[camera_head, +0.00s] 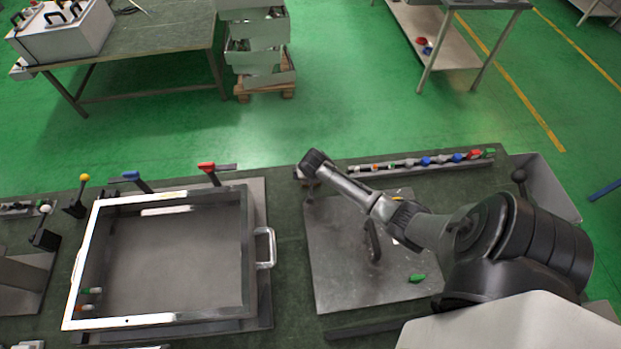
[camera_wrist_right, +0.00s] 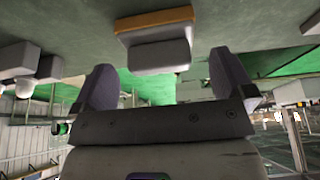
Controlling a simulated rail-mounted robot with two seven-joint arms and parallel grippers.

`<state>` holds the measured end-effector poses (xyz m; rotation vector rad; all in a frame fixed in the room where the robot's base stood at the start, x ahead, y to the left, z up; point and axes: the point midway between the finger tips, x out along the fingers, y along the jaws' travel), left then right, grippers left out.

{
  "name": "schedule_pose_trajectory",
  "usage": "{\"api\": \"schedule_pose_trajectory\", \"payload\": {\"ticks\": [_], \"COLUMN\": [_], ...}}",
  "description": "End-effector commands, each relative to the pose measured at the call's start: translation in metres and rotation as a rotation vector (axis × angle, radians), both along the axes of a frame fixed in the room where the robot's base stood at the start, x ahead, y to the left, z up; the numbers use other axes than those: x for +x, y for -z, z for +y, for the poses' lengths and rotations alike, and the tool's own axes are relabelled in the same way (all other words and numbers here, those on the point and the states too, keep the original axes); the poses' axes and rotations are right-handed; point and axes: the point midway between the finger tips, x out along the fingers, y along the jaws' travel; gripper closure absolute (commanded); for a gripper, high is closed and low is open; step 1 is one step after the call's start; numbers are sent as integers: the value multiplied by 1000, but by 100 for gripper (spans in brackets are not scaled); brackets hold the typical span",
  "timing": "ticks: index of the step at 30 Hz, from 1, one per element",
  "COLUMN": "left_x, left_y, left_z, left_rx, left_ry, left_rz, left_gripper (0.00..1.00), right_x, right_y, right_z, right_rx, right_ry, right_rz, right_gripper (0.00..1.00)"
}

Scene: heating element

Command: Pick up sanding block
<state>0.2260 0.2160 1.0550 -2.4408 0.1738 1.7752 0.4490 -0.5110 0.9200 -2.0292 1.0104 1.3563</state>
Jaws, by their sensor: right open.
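The sanding block appears to be the pale grey block with an orange-brown layer (camera_wrist_right: 155,42) in the right wrist view, lying on the dark green tabletop. My right gripper (camera_wrist_right: 163,84) is open, its two dark fingers spread wide. The block shows ahead of the fingers and roughly between them, with nothing gripped. In the head view my right arm reaches in from the right, and its wrist end is over the back left of a metal plate. The wrist mostly hides the fingers and the block there. My left gripper is not in view.
A metal plate (camera_head: 335,270) carries a green piece (camera_head: 417,278). A rail of coloured small parts (camera_head: 427,161) runs along the table's back edge. A large framed tray (camera_head: 175,262) with a side handle stands left. Several coloured-handled clamps surround it.

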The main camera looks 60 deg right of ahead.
Motion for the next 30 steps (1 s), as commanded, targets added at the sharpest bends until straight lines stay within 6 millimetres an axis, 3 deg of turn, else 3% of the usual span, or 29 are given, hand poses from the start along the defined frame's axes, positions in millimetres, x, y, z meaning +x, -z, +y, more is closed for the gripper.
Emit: {"api": "schedule_pose_trajectory", "payload": {"ticks": [7, 18, 30], "left_x": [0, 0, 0], "left_y": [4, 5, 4], "left_z": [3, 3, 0], "left_rx": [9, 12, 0], "left_ry": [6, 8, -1], "left_rz": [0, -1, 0], "left_gripper": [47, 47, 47], "right_x": [5, 6, 6], "right_y": [24, 28, 28], "right_z": [-7, -8, -8], "right_rx": [0, 0, 0], "right_ry": [-1, -1, -1], "right_rz": [0, -1, 0], "right_gripper": [0, 1, 39]}}
